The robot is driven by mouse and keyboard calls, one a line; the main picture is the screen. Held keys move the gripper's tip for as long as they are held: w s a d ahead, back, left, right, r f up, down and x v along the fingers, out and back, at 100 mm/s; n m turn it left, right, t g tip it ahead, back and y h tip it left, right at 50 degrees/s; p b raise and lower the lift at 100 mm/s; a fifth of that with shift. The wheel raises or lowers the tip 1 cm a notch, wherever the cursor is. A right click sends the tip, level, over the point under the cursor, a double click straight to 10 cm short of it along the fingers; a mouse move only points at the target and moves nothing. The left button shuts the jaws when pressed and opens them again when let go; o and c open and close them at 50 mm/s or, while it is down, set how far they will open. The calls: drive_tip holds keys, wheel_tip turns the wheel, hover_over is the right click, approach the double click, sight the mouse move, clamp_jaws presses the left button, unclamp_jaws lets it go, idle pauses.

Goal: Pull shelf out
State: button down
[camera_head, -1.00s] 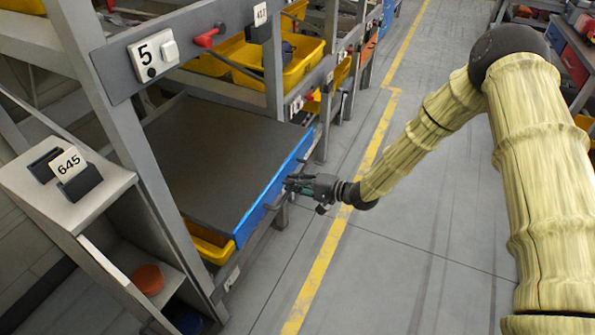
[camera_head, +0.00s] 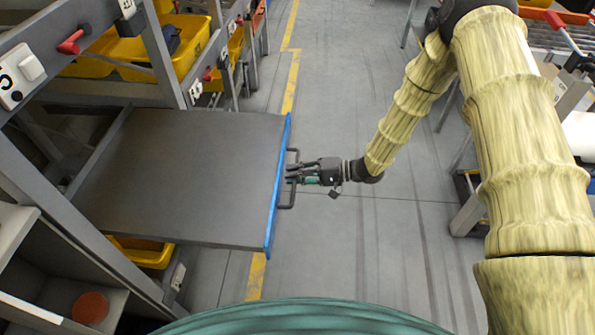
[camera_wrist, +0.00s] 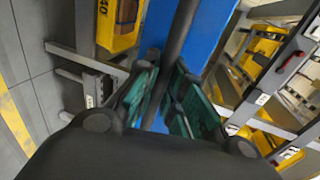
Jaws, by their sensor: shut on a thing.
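The shelf (camera_head: 180,170) is a flat dark grey board with a blue front edge (camera_head: 278,185). In the head view it sticks out of the rack over the floor. A dark bar handle (camera_head: 287,203) stands off the blue edge. My gripper (camera_head: 293,175) is shut on this handle, near its middle. In the wrist view the handle (camera_wrist: 180,35) runs between the two green-padded fingers of my gripper (camera_wrist: 167,95), with the blue front (camera_wrist: 207,35) behind it. The fingertips are partly hidden in the head view.
The grey rack (camera_head: 75,235) holds yellow bins (camera_head: 185,40) behind the shelf and another yellow bin (camera_head: 145,252) below it. An orange round thing (camera_head: 90,307) lies in a cubby at lower left. The floor aisle right of the shelf is clear; carts stand at far right.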

drive_tip(key=shift+d, duration=0.25)
drive_tip(key=c, duration=1.5)
unclamp_jaws()
drive_tip(key=v, duration=1.2)
drive_tip(key=shift+f, duration=0.1)
